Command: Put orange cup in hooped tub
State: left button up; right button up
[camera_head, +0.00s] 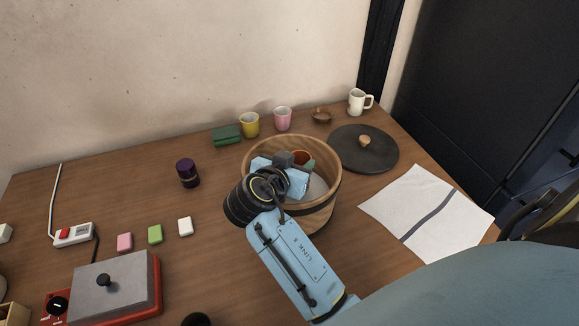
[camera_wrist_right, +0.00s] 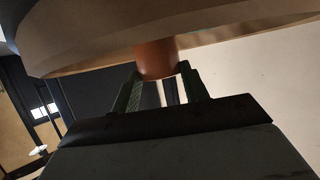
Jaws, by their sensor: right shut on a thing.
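The orange cup (camera_head: 301,156) is between the fingers of my right gripper (camera_head: 299,167), within the opening of the wooden hooped tub (camera_head: 318,215). The gripper and wrist hide much of the cup. In the right wrist view the fingers (camera_wrist_right: 165,88) are shut on the orange cup (camera_wrist_right: 156,58), and the tub's wooden wall (camera_wrist_right: 90,45) spans the top. I cannot tell whether the cup touches the tub's floor. My left gripper is not in view.
A dark round lid (camera_head: 350,158) lies right of the tub, near a white striped cloth (camera_head: 410,205). Yellow (camera_head: 249,125), pink (camera_head: 283,118) and white (camera_head: 356,101) cups stand behind. A purple jar (camera_head: 187,173) and red-edged box (camera_head: 115,285) are left. Table between jar and tub is clear.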

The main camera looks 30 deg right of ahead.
aim_at(301, 157)
notch_tip(301, 157, down, 2)
jog(key=shift+f, duration=0.15)
jog(key=shift+w, duration=0.2)
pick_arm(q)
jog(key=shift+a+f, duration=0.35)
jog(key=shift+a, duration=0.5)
pick_arm(e)
jog(key=w, duration=0.1)
jog(key=w+f, duration=0.1)
jog(key=w+d, duration=0.1)
jog(key=shift+w+f, duration=0.15)
jog(key=shift+w, duration=0.05)
pick_arm(q)
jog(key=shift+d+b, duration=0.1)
jog(key=shift+b, duration=0.2)
